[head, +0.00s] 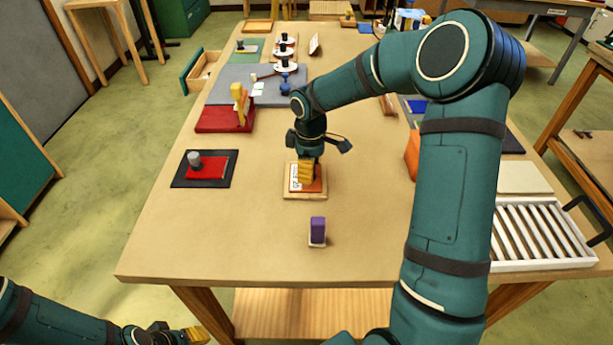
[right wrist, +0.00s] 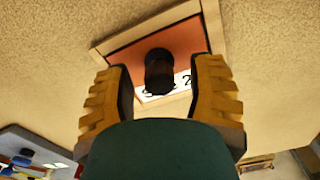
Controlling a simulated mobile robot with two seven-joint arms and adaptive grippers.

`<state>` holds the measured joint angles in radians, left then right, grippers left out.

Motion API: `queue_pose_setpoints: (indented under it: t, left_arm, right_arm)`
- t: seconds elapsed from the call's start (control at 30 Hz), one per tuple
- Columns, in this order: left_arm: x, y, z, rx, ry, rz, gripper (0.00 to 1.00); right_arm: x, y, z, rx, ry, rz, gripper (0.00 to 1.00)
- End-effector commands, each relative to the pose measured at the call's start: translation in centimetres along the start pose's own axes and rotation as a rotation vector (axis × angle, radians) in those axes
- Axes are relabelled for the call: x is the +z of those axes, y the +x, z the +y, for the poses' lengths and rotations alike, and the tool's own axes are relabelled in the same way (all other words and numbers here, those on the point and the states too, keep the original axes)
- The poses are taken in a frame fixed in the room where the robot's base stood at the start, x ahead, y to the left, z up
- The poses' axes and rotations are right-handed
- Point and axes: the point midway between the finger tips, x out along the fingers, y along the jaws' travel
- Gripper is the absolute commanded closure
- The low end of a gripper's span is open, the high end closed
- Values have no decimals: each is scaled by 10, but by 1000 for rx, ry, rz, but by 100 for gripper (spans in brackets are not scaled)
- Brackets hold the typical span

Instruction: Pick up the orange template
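The orange template (right wrist: 186,36) is a flat orange plate with an upright black knob (right wrist: 158,75). It lies in a shallow wooden tray (right wrist: 213,28) beside a white card with black characters. In the head view the template (head: 318,186) shows only in part behind my right gripper (head: 306,172), and the tray (head: 305,197) is mid-table. In the right wrist view my right gripper (right wrist: 163,80) is open, one yellow finger on each side of the knob, with gaps visible. My left gripper (head: 195,335) is at the bottom left, off the table; its opening is unclear.
A purple block (head: 317,228) stands in front of the tray. A red plate with a grey knob (head: 207,167) lies on a black mat to the left. A white slatted rack (head: 540,235) is at right. The table's front left is clear.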

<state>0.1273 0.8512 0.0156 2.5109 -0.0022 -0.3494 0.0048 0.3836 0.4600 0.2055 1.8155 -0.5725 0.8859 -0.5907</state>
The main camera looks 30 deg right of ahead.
Motion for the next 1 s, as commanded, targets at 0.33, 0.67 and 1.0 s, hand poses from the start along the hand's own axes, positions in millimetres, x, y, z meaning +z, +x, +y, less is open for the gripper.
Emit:
queue_pose_setpoints:
  t: [0.33, 0.67, 1.0]
  left_arm:
    - [0, 0, 0, 0, 0, 0, 59]
    - [0, -3, 1, 0, 0, -1, 59]
    - [-2, -17, 6, 0, -3, 2, 59]
  right_arm:
    - [0, 0, 0, 0, 0, 0, 100]
    - [0, -14, 1, 3, 0, 2, 100]
    - [0, -78, 1, 4, 0, 2, 100]
